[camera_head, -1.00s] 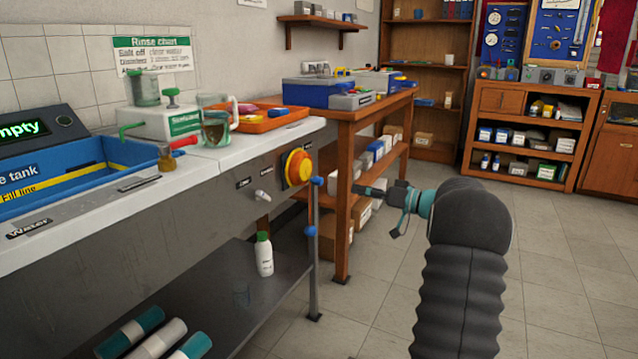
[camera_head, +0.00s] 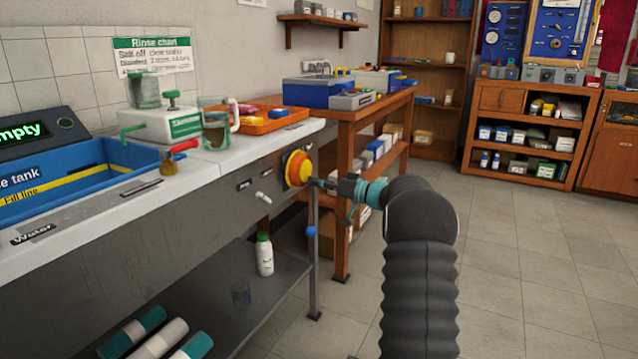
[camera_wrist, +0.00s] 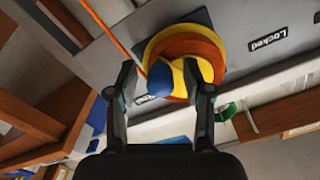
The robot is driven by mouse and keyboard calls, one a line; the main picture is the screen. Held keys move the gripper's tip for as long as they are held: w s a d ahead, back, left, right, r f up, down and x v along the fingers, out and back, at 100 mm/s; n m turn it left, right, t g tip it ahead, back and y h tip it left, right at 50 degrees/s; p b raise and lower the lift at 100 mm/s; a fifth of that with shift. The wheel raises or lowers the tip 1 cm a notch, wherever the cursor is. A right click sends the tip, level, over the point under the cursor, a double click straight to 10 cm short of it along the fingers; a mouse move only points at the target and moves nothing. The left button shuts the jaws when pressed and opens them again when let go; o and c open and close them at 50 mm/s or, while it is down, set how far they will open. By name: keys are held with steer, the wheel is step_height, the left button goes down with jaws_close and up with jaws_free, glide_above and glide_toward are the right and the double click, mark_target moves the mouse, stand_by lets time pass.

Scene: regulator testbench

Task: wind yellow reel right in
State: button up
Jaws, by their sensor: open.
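The yellow reel (camera_head: 297,168), with an orange ring, is mounted on the front panel of the sink bench near its right end. In the wrist view the reel (camera_wrist: 207,52) fills the upper middle, with a blue ball (camera_wrist: 160,78) in front of it and an orange-red cord (camera_wrist: 100,30) running to the upper left. My gripper (camera_head: 322,183) is close to the reel's right side in the head view. In the wrist view my gripper (camera_wrist: 163,80) is open, its fingers on either side of the blue ball. I cannot tell whether the fingers touch anything.
A small white lever (camera_head: 263,198) sticks out left of the reel. A wooden table (camera_head: 345,115) is close behind my arm. Floor at right is clear.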

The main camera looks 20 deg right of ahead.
steer(key=shift+w, duration=0.1)
jaws_close()
steer(key=shift+a+f+m+b, duration=0.15)
steer(key=shift+m+b, duration=0.15)
steer(key=shift+b, duration=0.05)
